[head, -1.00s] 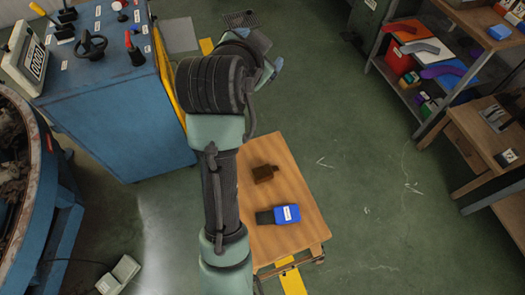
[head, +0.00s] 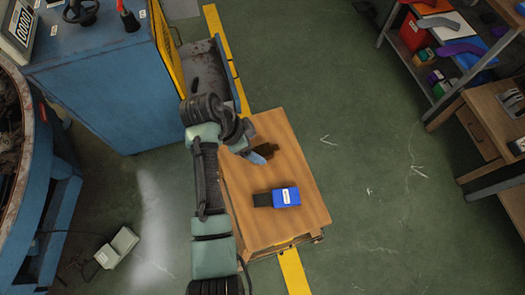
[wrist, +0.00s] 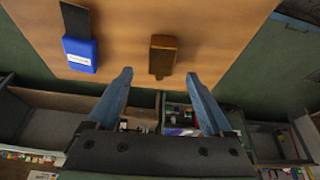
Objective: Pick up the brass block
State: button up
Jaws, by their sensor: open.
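The brass block (head: 264,145) is a small dark brown-gold block lying on the wooden table (head: 300,225), in its far half. In the head view my gripper (head: 262,154) is right in front of it and hides part of it. In the wrist view the brass block (wrist: 162,56) lies just beyond my gripper (wrist: 159,80), roughly midway between the two blue fingers. The fingers are wide apart with nothing between them. I cannot tell the exact gap to the block.
A blue block-like item with a black end (head: 286,197) lies on the near half of the table and shows upper left in the wrist view (wrist: 81,54). A blue machine cabinet (head: 100,90) stands left. Shelves (head: 440,60) stand right, with clear floor between.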

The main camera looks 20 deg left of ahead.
aim_at(260, 151)
jog(key=shift+x, duration=2.7)
jog(key=shift+a, duration=0.2)
grip_shut()
